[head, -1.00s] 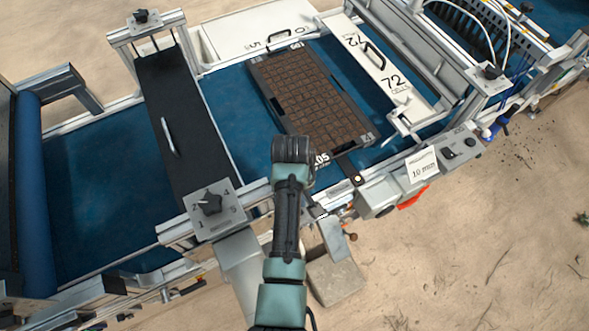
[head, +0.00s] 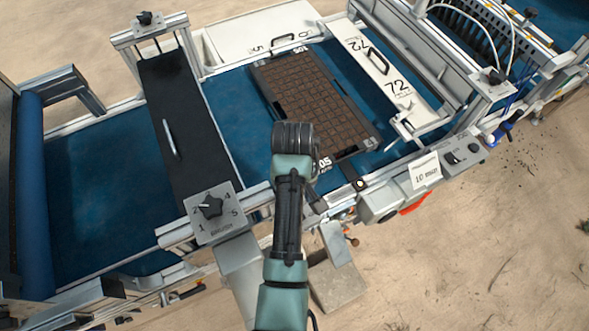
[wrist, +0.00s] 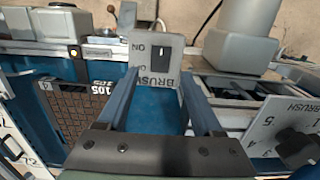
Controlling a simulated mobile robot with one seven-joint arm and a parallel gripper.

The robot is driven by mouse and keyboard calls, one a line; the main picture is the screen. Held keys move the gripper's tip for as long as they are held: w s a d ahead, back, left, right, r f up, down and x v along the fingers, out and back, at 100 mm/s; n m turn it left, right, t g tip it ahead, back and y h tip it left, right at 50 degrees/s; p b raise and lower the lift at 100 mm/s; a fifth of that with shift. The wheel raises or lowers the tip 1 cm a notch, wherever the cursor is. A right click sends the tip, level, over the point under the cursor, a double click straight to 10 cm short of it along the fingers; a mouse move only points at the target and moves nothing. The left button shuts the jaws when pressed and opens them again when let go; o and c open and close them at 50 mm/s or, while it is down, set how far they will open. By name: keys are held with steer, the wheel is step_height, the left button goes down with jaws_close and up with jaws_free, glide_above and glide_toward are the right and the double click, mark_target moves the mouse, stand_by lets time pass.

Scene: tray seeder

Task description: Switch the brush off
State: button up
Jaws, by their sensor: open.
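In the wrist view, a grey panel (wrist: 138,62) marked BRUSH and ON carries a small black switch (wrist: 162,52) with a white mark on it. The switch is seen beyond my gripper, framed by its two fingers. My gripper (wrist: 160,85) is open, with a blue finger on each side and nothing held between them. I cannot tell whether a fingertip touches the panel. In the head view my arm (head: 292,170) reaches over the near edge of the seeder; its fingers and the switch cannot be made out there.
A brush dial (head: 213,207) marked 1 to 5 sits left of my arm. A dark cell tray (head: 315,100) lies on the blue belt (head: 95,210) beyond. A control box (head: 465,153) with black knobs stands at right. Sandy ground (head: 480,240) in front is mostly clear.

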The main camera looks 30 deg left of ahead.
step_height(320, 180, up, 9)
steer(key=p, duration=0.3)
steer(key=shift+a, duration=0.15)
steer(key=shift+w+f, duration=0.1)
steer(key=shift+f, duration=0.05)
steer(key=w+r+m+t+y+b, duration=0.2)
steer(key=w+r+t+b, duration=0.2)
steer(key=w+r+t, duration=0.45)
steer(key=w+d+r+m+t+y+b, duration=0.1)
steer(key=w+d+r+m+t+b, duration=0.2)
steer(key=r, duration=0.5)
steer(key=w+d+r+t, duration=0.1)
steer(key=w+r+t, duration=0.2)
steer(key=w+r, duration=0.35)
steer(key=s+d+r+m+t+h+b, duration=0.1)
steer(key=s+d+r+t, duration=0.2)
steer(key=s+r, duration=0.3)
steer(key=s+d+r+m+t+b, duration=0.2)
steer(key=s+r+t, duration=0.3)
steer(key=r, duration=0.7)
steer(key=s+d+r+m+t+h+b, duration=0.1)
steer(key=s+d+r+m+t+b, duration=0.1)
steer(key=s+d+r+t, duration=0.2)
steer(key=s+r+t, duration=0.1)
steer(key=s+r, duration=0.2)
steer(key=r, duration=0.2)
steer(key=shift+h, duration=0.3)
